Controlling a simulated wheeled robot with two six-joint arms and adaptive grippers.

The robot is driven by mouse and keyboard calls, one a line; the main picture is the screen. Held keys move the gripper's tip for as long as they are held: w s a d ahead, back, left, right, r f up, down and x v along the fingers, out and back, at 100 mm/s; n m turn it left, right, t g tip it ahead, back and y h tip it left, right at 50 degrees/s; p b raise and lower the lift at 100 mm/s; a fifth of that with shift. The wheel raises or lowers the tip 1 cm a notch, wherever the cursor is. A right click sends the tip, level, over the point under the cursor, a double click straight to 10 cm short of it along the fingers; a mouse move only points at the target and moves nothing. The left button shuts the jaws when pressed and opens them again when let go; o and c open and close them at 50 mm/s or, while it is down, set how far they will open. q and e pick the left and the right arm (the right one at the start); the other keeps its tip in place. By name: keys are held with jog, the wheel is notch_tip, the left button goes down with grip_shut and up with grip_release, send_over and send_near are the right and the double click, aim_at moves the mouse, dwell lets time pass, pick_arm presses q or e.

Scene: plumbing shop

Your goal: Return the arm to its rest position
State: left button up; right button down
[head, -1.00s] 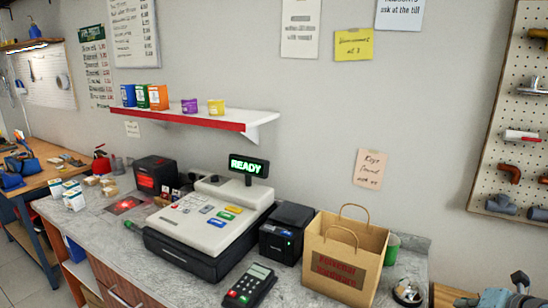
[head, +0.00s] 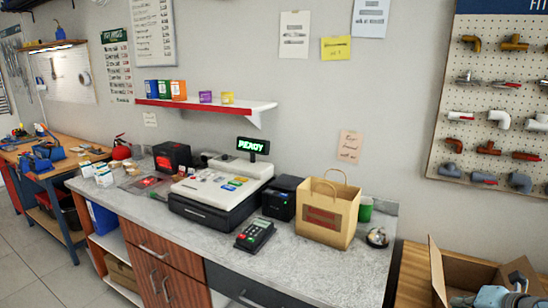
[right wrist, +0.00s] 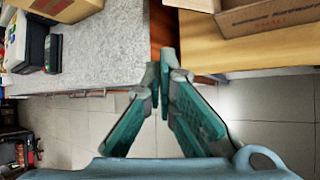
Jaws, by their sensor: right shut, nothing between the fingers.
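My right gripper (right wrist: 166,62) shows in the right wrist view with its two teal fingers closed together at the tips and nothing between them. Below it is the floor, with the grey counter to the left and a wooden surface to the right. In the head view, part of my right arm shows at the bottom right corner, in front of an open cardboard box (head: 437,275). My left gripper is in neither view.
The grey counter (head: 345,262) holds a till (head: 215,190), a card terminal (head: 255,234), a paper bag (head: 327,210) and a bell (head: 377,237). The box stands on a wooden table (head: 412,272). A pegboard (head: 478,130) hangs at right. Floor (head: 35,270) is open at left.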

jog(key=w+d+f+m+t+h, duration=0.25)
jog(key=d+f+m+h, duration=0.2)
jog(key=d+m, duration=0.75)
jog(key=s+a+f+m+g+b, duration=0.1)
jog(key=s+f+m, duration=0.3)
jog(key=f, duration=0.4)
jog(key=s+a+f+m+g, duration=0.1)
jog(key=s+f+m+g, duration=0.2)
jog(key=f, duration=0.6)
jog(key=s+a+f+m+b, duration=0.1)
jog(key=s+f+m, duration=0.35)
jog(key=f, duration=0.35)
pick_arm(q)
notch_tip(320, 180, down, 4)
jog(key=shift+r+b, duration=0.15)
jog(key=shift+b, duration=0.7)
pick_arm(e)
jog(key=s+a+f+m+g, duration=0.1)
jog(key=s+a+f+g, duration=0.1)
jog(key=s+a+f, duration=0.5)
jog(key=s+a+f+m+g+y, duration=0.1)
jog(key=s+a+f, duration=0.7)
jog(key=s, duration=0.8)
jog(key=s+a+f+m+g+y, duration=0.1)
jog(key=s+a+f+m+g, duration=0.1)
jog(key=s+a+f, duration=0.6)
jog(key=s+a+g, duration=0.1)
jog(key=s, duration=0.3)
jog(key=shift+a+f, duration=0.2)
jog(key=shift+a, duration=0.2)
